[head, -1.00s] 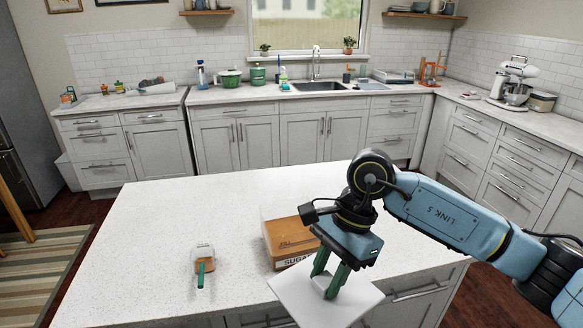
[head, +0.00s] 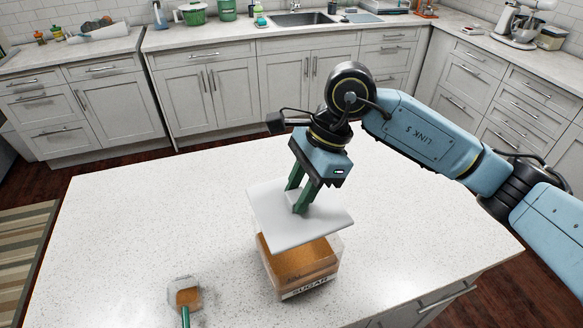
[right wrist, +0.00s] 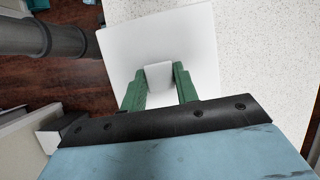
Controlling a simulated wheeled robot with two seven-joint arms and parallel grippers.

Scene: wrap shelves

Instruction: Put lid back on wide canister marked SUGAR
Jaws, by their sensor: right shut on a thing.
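The wide canister (head: 312,287) marked SUGAR stands upright on the island counter in the head view. It is clear-walled and open at the front, with brown contents showing; its back part is hidden by the lid. The flat white square lid (head: 320,226) is above the canister, somewhat tilted and shifted towards its back. My right gripper (head: 299,199) is shut on the lid's handle. In the right wrist view, the green fingers (right wrist: 160,86) sit on both sides of the lid's handle (right wrist: 158,75). My left gripper is not in view.
A small clear scoop (head: 185,291) with brown contents and a green handle lies on the white speckled counter (head: 130,230), left of the canister. The counter is otherwise clear. Grey cabinets (head: 210,95) line the back wall beyond a floor gap.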

